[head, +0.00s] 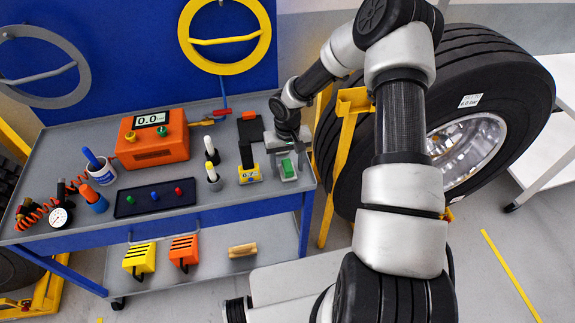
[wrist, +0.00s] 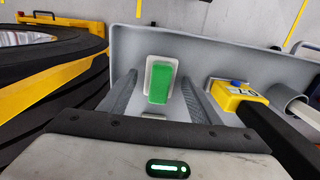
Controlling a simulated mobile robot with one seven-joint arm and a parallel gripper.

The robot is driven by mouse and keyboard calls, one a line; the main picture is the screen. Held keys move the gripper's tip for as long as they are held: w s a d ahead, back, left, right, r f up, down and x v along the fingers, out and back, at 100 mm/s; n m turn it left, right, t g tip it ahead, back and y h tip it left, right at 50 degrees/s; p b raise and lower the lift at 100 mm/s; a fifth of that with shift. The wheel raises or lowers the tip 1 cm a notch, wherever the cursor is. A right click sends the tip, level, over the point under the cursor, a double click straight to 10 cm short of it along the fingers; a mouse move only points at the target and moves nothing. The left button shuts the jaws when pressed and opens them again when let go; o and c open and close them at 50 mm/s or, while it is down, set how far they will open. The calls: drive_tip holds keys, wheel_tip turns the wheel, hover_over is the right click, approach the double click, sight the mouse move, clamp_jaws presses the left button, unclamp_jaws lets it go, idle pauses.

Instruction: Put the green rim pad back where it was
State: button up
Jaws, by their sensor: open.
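The green rim pad (head: 287,167) lies at the right end of the grey cart top, on a small pale base. In the wrist view the green pad (wrist: 161,84) shows between the two fingers of my gripper (wrist: 160,88), with a gap on either side. My gripper (head: 288,160) is open, pointing down at the pad, and holds nothing. I cannot tell how far the fingertips are above the cart top.
A yellow gauge (head: 249,175) with a black handle lies just left of the pad. A big tyre (head: 480,70) and yellow stand (head: 346,140) are to the right.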

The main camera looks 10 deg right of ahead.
wheel_tip(320, 180, up, 12)
idle(0.6)
drive_tip(key=shift+r, duration=0.15)
wheel_tip(320, 180, up, 10)
drive_tip(key=h, duration=0.2)
hover_over(288, 165)
drive_tip(key=s+d, duration=0.3)
drive_tip(key=s, duration=0.1)
drive_tip(key=s+d+r+t, duration=0.2)
drive_tip(key=s+r, duration=0.6)
drive_tip(key=r, duration=0.2)
drive_tip(key=s+a+r+t+y+p, duration=0.1)
drive_tip(key=s+a+r+t, duration=0.2)
drive_tip(key=s+a+r, duration=0.2)
drive_tip(key=s+r, duration=0.3)
drive_tip(key=s, duration=0.4)
drive_tip(key=shift+s+r+y, duration=0.25)
drive_tip(key=shift+r+y, duration=0.15)
